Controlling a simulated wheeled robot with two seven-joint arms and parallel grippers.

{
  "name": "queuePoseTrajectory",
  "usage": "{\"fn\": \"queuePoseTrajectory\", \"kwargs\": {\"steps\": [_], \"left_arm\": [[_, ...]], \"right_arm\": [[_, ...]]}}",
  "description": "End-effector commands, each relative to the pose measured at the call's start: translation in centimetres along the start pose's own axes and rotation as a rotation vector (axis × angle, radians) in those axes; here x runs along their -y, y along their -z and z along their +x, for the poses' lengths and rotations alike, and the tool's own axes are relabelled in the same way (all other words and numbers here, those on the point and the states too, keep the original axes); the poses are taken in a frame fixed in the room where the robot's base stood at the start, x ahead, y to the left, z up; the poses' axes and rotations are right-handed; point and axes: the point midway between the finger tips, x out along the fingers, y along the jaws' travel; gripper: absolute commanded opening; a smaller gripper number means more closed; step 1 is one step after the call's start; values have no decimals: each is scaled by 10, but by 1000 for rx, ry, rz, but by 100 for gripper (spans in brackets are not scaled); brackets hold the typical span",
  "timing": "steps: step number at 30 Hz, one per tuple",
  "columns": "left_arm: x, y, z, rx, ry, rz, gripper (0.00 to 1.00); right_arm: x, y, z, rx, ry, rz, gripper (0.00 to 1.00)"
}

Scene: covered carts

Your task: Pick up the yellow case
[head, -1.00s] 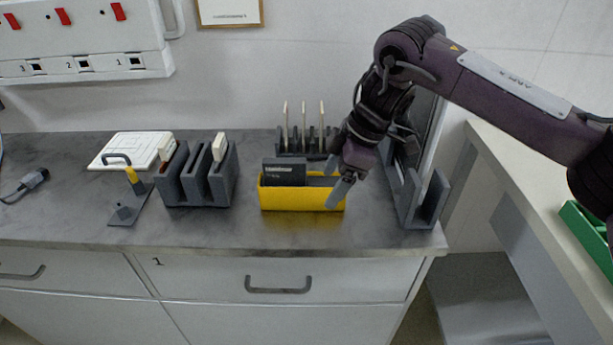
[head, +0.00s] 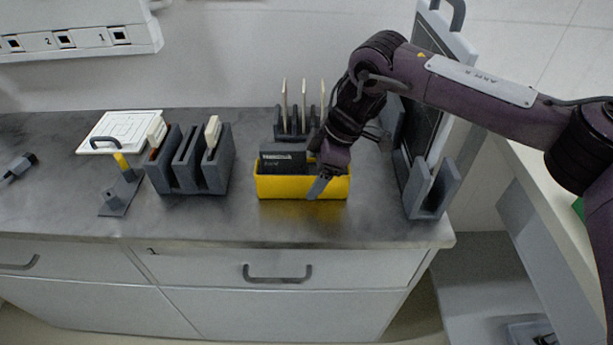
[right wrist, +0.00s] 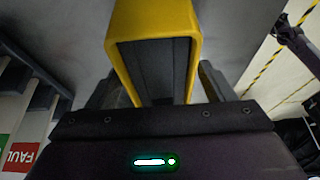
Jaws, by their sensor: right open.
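The yellow case (head: 285,188) is an open-topped box on the grey counter, with a dark block (head: 283,158) standing in its left part. My right gripper (head: 319,186) reaches down at the case's right part; one fingertip shows in front of the case's front wall. In the right wrist view the yellow case (right wrist: 197,55) lies between the two fingers (right wrist: 156,85), one on each side. The gripper is open, and I cannot tell whether a finger touches the case. The far finger is hidden in the head view. My left gripper is not in view.
A rack with thin upright pieces (head: 294,125) stands behind the case. A dark panel in a grey stand (head: 430,195) is close on the right. The counter front is clear.

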Motion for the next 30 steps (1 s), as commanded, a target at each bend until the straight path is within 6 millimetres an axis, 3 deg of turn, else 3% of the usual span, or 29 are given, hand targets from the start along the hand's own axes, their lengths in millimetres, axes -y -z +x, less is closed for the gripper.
{"fn": "queuePoseTrajectory", "kwargs": {"steps": [8,20,30], "left_arm": [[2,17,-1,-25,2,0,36],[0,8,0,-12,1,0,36],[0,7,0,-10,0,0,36]], "right_arm": [[0,0,3,0,-1,1,74],[-1,1,1,-3,-2,0,23],[-1,3,-3,-3,-4,-1,23]]}}
